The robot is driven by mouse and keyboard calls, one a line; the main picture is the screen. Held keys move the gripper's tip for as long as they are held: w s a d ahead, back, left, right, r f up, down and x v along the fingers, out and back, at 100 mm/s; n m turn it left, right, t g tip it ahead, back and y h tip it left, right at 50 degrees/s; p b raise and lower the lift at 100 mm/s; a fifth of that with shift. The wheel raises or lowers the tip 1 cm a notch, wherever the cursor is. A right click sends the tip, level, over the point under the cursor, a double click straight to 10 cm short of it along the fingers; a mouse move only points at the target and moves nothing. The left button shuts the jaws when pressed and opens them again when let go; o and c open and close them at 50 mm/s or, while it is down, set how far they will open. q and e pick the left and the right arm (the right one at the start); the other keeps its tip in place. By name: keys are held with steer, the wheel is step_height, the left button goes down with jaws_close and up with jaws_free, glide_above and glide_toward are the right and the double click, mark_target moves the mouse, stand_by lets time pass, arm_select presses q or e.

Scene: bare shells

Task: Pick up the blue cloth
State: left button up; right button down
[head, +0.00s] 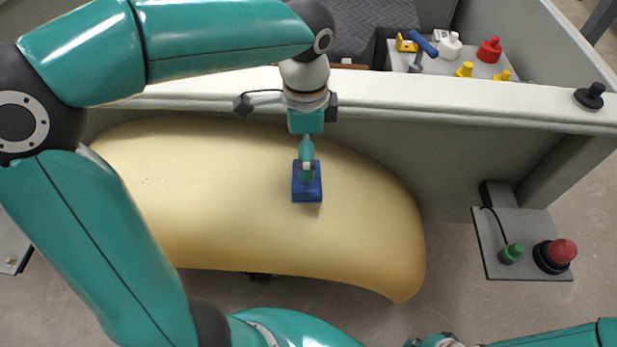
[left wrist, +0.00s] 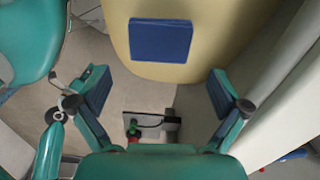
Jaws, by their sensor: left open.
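The blue cloth (head: 307,190) is a small folded, flat square lying on the curved cream shell (head: 220,190). It also shows at the top middle of the left wrist view (left wrist: 161,40), on the cream surface. My left gripper (head: 307,167) is over the cloth's far part in the head view and hides some of it. In the left wrist view my left gripper (left wrist: 158,92) has its two fingers wide apart with nothing between them. The cloth appears beyond the fingertips, apart from them. My right gripper's fingers do not show; only part of the right arm is at the bottom right.
A pale wall ledge (head: 450,112) runs behind the shell. A tray (head: 455,68) beyond it holds red, white and yellow bottles and a blue-handled tool.

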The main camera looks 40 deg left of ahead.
arm_select(q)
steer(key=f, duration=0.5)
steer(key=f+p, duration=0.1)
steer(key=f, duration=0.2)
steer(key=shift+w+d, duration=0.2)
steer(key=shift+d, duration=0.1)
steer(key=shift+c, duration=0.3)
steer(key=c, duration=0.6)
steer(key=shift+c, duration=0.2)
step_height(320, 180, up, 20)
steer(key=shift+r, duration=0.1)
